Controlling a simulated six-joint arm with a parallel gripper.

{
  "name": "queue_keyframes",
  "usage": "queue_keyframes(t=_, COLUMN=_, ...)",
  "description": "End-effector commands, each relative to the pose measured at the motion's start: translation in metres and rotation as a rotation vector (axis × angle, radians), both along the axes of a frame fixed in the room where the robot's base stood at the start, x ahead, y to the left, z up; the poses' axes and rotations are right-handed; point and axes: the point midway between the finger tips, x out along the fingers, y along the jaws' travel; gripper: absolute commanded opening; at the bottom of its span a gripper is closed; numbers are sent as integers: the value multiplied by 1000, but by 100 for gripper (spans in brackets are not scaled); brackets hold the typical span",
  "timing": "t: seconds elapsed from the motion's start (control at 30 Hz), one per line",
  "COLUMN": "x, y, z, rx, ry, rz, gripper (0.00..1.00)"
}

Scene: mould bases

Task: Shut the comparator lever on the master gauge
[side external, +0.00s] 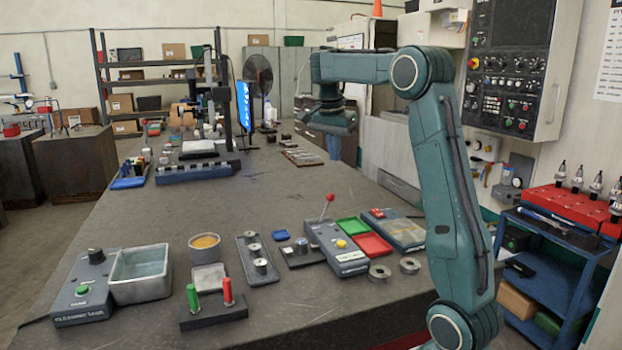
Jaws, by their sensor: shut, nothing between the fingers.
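The comparator (330,236) is a grey box on the bench with a yellow button and a front label. Its lever (326,208) is a thin rod with a red ball, standing up and leaning slightly right. A small metal cylinder (302,245), possibly the master gauge, stands on a dark base left of the box. I cannot tell whether the lever touches it. My gripper (334,124) is high above the bench, behind the comparator and well apart from it. It is shut and empty; its fingers are hard to make out.
Green (353,226) and red (373,245) trays adjoin the comparator. Two metal rings (380,272) lie in front. A rack of cylinders (257,258), a yellow-filled cup (205,246), a green-and-red-handled gauge stand (213,310) and a cleaning tank (140,272) are left.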

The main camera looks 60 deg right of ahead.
Motion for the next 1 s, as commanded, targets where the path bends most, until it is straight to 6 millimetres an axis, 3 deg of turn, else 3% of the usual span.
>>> queue_keyframes(t=0.2, x=-1, y=-43, z=-19, rx=32, ry=-5, rz=-215, gripper=0)
queue_keyframes(t=0.4, x=-4, y=-69, z=-32, rx=51, ry=-14, rz=-354, gripper=0)
queue_keyframes(t=0.6, x=-6, y=-80, z=-38, rx=60, ry=-17, rz=-416, gripper=0)
queue_keyframes(t=1.0, x=-6, y=-81, z=-38, rx=61, ry=-19, rz=-421, gripper=0)
